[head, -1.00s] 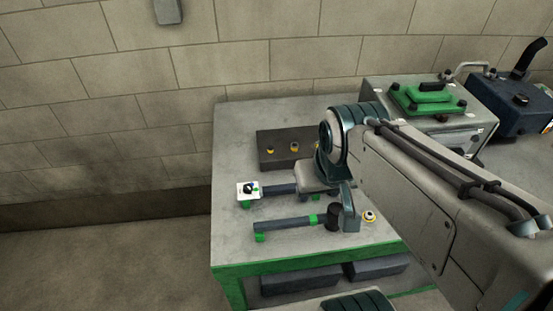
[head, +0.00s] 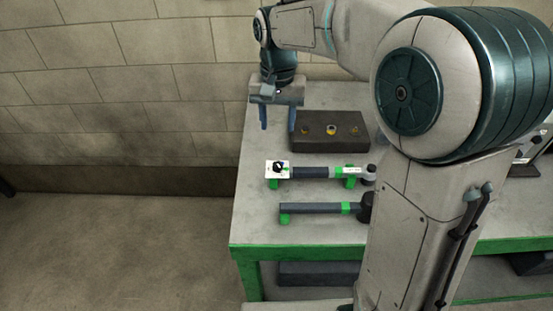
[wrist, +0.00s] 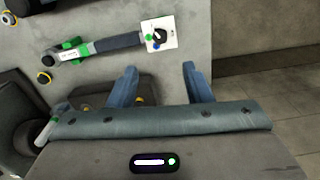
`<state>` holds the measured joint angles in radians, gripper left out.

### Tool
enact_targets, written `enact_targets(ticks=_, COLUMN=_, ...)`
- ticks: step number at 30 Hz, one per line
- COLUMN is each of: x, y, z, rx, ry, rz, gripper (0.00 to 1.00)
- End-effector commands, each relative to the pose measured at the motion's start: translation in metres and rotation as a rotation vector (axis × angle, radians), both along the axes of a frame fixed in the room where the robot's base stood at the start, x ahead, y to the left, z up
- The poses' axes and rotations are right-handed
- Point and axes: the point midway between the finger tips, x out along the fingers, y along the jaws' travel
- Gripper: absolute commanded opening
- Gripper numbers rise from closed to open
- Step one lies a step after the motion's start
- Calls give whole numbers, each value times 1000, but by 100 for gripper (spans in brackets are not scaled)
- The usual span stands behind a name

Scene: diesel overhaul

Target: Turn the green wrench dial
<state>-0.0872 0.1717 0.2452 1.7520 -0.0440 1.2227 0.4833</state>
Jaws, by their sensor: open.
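The wrench (head: 310,172) has a dark handle and green parts and lies across the table. A white plate with a black dial (head: 277,167) sits at its left end. In the wrist view the dial (wrist: 159,34) shows a black pointer and small green and blue marks, just beyond my fingertips. My gripper (head: 278,128) is open and empty, fingers pointing down, behind the dial and apart from it. In the wrist view my gripper (wrist: 159,68) has its two blue fingers spread wide.
A dark block (head: 346,143) with small yellow-ringed parts stands right of my gripper. A second dark tool with green parts (head: 320,208) lies in front of the wrench. The green-edged table (head: 262,222) has bare room at its left. My arm hides the right side.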

Motion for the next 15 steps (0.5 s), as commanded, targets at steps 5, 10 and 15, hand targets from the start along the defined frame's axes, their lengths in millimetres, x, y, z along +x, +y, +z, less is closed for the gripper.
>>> enact_targets(ticks=5, x=0, y=1, z=-21, rx=-1, ry=6, rz=1, gripper=45)
enact_targets(ticks=10, x=-1, y=0, z=-56, rx=-2, ry=7, rz=1, gripper=45)
enact_targets(ticks=15, x=-1, y=1, z=-92, rx=-1, ry=6, rz=1, gripper=45)
